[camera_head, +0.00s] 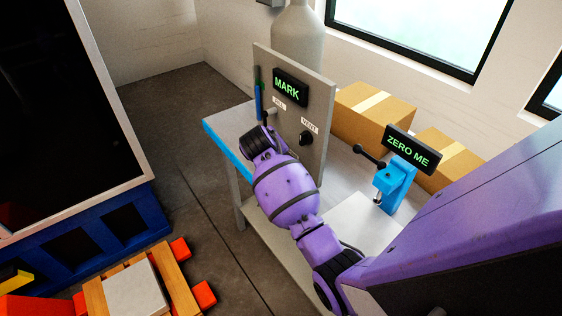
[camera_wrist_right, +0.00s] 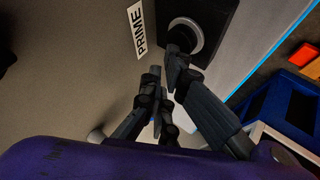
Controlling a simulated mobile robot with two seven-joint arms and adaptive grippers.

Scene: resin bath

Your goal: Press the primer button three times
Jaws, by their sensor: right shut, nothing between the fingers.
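The primer button (camera_wrist_right: 207,37) shows in the right wrist view as a round pale-rimmed piece on a black square mount, beside a label reading PRIME (camera_wrist_right: 136,30). My right gripper (camera_wrist_right: 165,65) is shut and empty, with its dark fingertips right at the button and partly covering its centre. I cannot tell whether they touch it or whether it is pressed in. In the head view my purple right arm reaches to the grey panel (camera_head: 318,105), and the wrist hides the button and most of the gripper. My left gripper is not in view.
The panel carries a display reading MARK (camera_head: 290,87), a blue-green gauge tube (camera_head: 258,95) and a black VENT knob (camera_head: 306,138). Right of it stand a blue device (camera_head: 392,185) with a ZERO ME display (camera_head: 409,151) and cardboard boxes (camera_head: 372,108). A wooden pallet (camera_head: 173,276) lies lower left.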

